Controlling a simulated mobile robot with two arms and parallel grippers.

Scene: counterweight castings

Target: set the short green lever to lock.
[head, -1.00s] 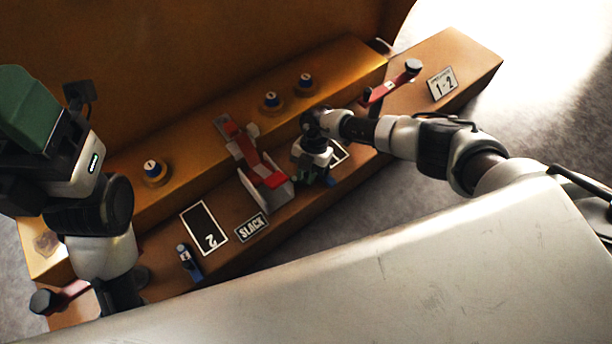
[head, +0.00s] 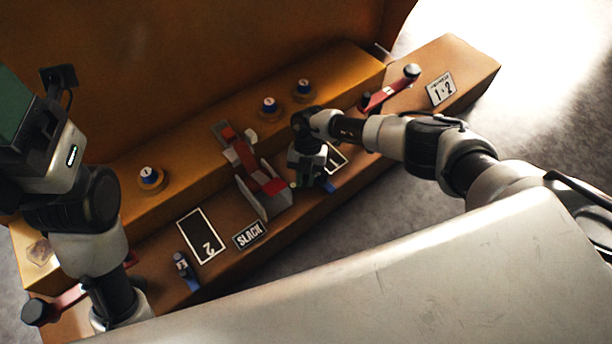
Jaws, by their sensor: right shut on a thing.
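My right gripper (head: 310,181) points down at the front step of the brown console (head: 222,268), just right of the red and grey mechanism (head: 258,180). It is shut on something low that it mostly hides. A little green shows at the fingers, which fits the short green lever, but its angle and its lock mark cannot be read. A dark white-edged plate (head: 337,157) lies partly behind the gripper. My left arm comes down at the left; its gripper is hidden.
A blue lever (head: 186,271) stands by the plate marked 2 (head: 202,236) and the SLACK label (head: 249,235). Red levers sit at the right (head: 388,89) and lower left (head: 58,302). Blue-topped knobs (head: 269,106) line the upper step. A pale metal surface (head: 400,275) fills the foreground.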

